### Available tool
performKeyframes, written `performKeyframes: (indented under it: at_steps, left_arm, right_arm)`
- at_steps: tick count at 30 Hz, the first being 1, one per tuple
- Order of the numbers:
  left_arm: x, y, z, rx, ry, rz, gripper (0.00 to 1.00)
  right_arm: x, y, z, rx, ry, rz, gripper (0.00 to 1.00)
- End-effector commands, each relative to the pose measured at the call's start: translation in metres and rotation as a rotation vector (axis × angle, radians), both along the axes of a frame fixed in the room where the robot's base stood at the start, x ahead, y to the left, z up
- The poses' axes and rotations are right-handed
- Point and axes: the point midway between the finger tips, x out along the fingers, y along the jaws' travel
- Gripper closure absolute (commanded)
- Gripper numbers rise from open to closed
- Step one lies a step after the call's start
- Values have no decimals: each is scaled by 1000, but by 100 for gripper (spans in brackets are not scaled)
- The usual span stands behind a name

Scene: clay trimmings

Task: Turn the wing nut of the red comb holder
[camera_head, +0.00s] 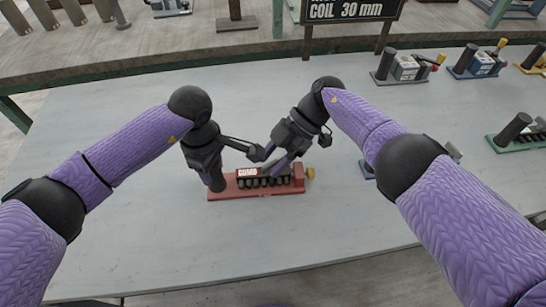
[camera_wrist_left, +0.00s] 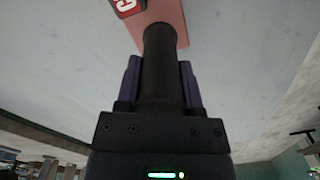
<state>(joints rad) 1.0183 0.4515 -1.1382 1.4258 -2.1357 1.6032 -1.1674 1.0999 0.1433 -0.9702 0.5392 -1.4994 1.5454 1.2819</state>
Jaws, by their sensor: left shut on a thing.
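The red comb holder (camera_head: 240,190) lies on the grey table in the middle of the head view. It has a black upright post (camera_head: 217,183) at its left end, a row of black teeth with a label, and a yellow wing nut (camera_head: 311,173) at its right end. My left gripper (camera_head: 210,178) is shut on the post; in the left wrist view the post (camera_wrist_left: 160,60) stands between the two purple fingers. My right gripper (camera_head: 276,166) is over the teeth, left of the wing nut and apart from it. Whether its fingers are open is unclear.
Similar holders in blue (camera_head: 473,67) and green (camera_head: 517,138), among others, stand at the right. A blue one is partly hidden behind my right arm. A dark sign (camera_head: 350,10) stands behind. The table front is clear.

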Motion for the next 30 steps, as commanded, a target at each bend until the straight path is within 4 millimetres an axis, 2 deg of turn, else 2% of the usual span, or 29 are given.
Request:
performKeyframes:
  at_steps: [8,14,18,30]
  left_arm:
    - [0,0,0,0,-1,1,100]
    - [0,0,0,0,-1,1,100]
    - [0,0,0,0,-1,0,100]
    - [0,0,0,0,-1,0,100]
  right_arm:
    - [2,-4,4,0,-2,-1,51]
    - [18,-31,36,-1,-3,-4,51]
    - [24,-43,49,-1,0,-2,51]
    - [26,-47,55,-9,-3,4,51]
